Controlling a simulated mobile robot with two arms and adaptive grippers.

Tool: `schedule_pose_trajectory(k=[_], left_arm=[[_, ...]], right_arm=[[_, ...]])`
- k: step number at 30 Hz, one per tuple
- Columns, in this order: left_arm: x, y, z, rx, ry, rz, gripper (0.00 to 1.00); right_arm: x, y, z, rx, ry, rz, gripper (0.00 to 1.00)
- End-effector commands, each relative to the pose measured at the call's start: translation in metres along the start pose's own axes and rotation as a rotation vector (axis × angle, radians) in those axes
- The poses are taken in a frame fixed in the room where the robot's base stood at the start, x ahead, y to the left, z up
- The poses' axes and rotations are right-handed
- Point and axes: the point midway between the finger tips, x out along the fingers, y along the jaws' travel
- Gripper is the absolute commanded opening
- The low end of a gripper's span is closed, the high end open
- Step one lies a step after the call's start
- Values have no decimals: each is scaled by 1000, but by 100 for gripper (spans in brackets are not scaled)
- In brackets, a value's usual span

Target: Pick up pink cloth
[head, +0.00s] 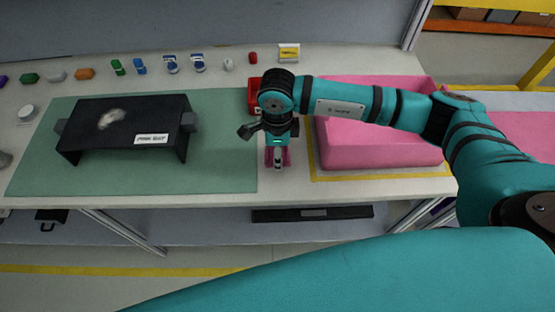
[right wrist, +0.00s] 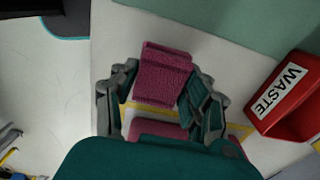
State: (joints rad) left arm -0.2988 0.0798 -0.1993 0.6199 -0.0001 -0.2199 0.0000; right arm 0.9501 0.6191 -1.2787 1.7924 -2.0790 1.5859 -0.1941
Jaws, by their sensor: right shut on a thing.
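The pink cloth (right wrist: 163,75) is folded and textured, and sits between the two fingers of my right gripper (right wrist: 160,92) in the right wrist view. That gripper is shut on it. In the head view my right gripper (head: 278,158) points down near the table's front edge, just right of the green mat. Only small bits of pink cloth (head: 287,157) show around the fingertips. I cannot tell whether the cloth touches the table. My left gripper is not in view.
A black dashboard module (head: 115,118) with a whitish smudge on top stands on the green mat (head: 225,160). A red waste bin (right wrist: 288,98) is behind my right gripper. A large pink bin (head: 375,150) stands to the right. Several small objects line the table's back.

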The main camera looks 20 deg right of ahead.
Motion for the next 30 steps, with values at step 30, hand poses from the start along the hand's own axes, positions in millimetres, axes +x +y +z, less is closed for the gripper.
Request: schedule_pose_trajectory(k=[30], left_arm=[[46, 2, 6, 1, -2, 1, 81]], right_arm=[[-12, 154, 40, -2, 2, 5, 15]])
